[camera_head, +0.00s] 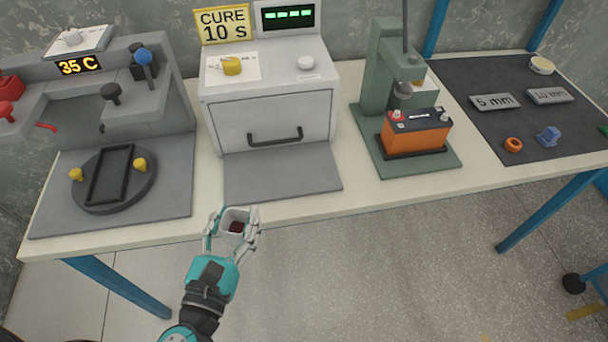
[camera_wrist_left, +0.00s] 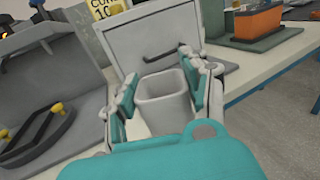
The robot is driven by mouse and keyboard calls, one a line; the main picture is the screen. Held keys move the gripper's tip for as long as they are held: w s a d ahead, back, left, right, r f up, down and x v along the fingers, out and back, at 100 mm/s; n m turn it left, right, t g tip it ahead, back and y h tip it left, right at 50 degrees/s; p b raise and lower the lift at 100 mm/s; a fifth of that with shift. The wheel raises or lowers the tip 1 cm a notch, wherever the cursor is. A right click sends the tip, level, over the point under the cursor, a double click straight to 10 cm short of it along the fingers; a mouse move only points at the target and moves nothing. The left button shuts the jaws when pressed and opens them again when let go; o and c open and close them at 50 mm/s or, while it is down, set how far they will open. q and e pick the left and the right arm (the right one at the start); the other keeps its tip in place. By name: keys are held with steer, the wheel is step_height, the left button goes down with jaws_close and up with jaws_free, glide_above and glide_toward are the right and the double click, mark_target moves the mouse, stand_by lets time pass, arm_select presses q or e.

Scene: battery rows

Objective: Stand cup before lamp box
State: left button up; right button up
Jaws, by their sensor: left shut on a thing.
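A small white cup (camera_head: 235,216) with something dark red inside is held upright between the fingers of my left gripper (camera_head: 232,226). The cup also shows in the left wrist view (camera_wrist_left: 163,100), between the fingers of the gripper (camera_wrist_left: 163,92). The gripper is shut on it at the table's front edge, in front of the grey mat (camera_head: 282,177). The lamp box (camera_head: 268,108), a grey cabinet with a closed, black-handled door, stands behind that mat. Its door also shows in the left wrist view (camera_wrist_left: 150,42). My right gripper is not in view.
The mat before the box is bare. A grey station with a round plate (camera_head: 113,205) and yellow knobs stands left. A green press (camera_head: 385,75) with an orange battery (camera_head: 416,137) stands right. A dark mat (camera_head: 500,70) with small parts lies far right.

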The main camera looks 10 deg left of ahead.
arm_select(q)
steer(key=w+p, duration=0.1)
steer(key=w, duration=0.4)
steer(key=w+f+p, duration=0.1)
steer(key=w, duration=0.4)
steer(key=w+p, duration=0.1)
steer(key=w, duration=0.4)
steer(key=shift+w+d+f, duration=0.1)
steer(key=shift+w+f, duration=0.1)
steer(key=shift+w, duration=0.1)
steer(key=shift+w+f, duration=0.15)
step_height(320, 180, down, 4)
steer(key=shift+r+b, duration=0.25)
steer(key=shift+b, duration=0.45)
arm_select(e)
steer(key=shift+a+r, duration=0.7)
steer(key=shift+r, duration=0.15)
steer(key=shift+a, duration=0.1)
arm_select(q)
steer(key=shift+f, duration=0.15)
steer(key=o, duration=0.9)
steer(key=shift+o, duration=0.2)
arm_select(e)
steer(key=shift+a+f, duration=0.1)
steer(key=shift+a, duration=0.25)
